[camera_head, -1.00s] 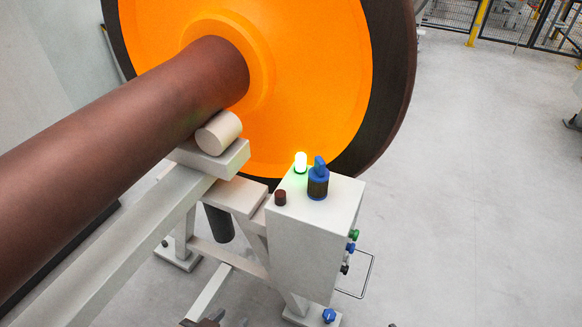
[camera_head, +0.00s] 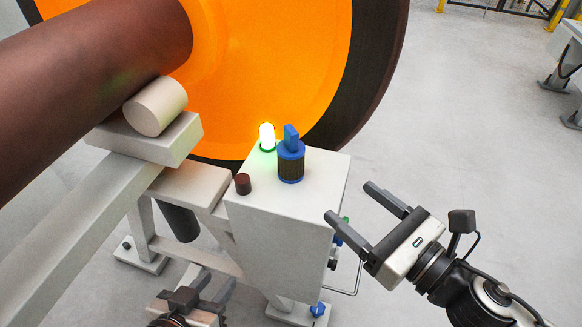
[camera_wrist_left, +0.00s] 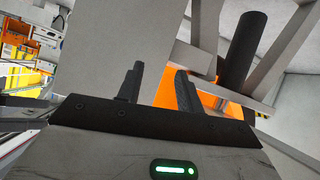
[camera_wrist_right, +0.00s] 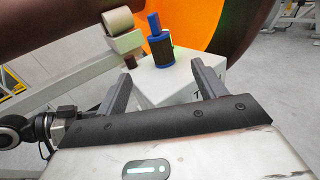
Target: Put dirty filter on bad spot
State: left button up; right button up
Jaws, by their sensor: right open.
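The filter (camera_head: 291,165), a dark ribbed cylinder with blue ends and a blue handle, stands upright on top of the white box (camera_head: 285,215). I cannot tell from its surface how dirty it is. My right gripper (camera_head: 350,201) is open and empty, to the right of the box. In the right wrist view the filter (camera_wrist_right: 160,50) shows beyond and between the fingertips. My left gripper (camera_head: 212,282) is low at the bottom of the head view, left of the box. Its fingers are apart with nothing between them in the left wrist view (camera_wrist_left: 158,75). I cannot identify a bad spot.
A lit green lamp (camera_head: 267,136) and a dark red knob (camera_head: 243,184) stand on the box beside the filter. The orange wheel (camera_head: 265,80), brown axle (camera_head: 90,75) and grey frame (camera_head: 85,220) fill the left and back. Open floor (camera_head: 490,130) lies right.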

aim_at(301, 158)
jog(key=p+x, duration=0.3)
jog(key=x, duration=1.3)
jog(key=shift+r, duration=0.15)
jog(key=shift+d, duration=0.1)
jog(key=c, duration=1.1)
jog(key=shift+c, duration=0.4)
jog(key=shift+r, duration=0.15)
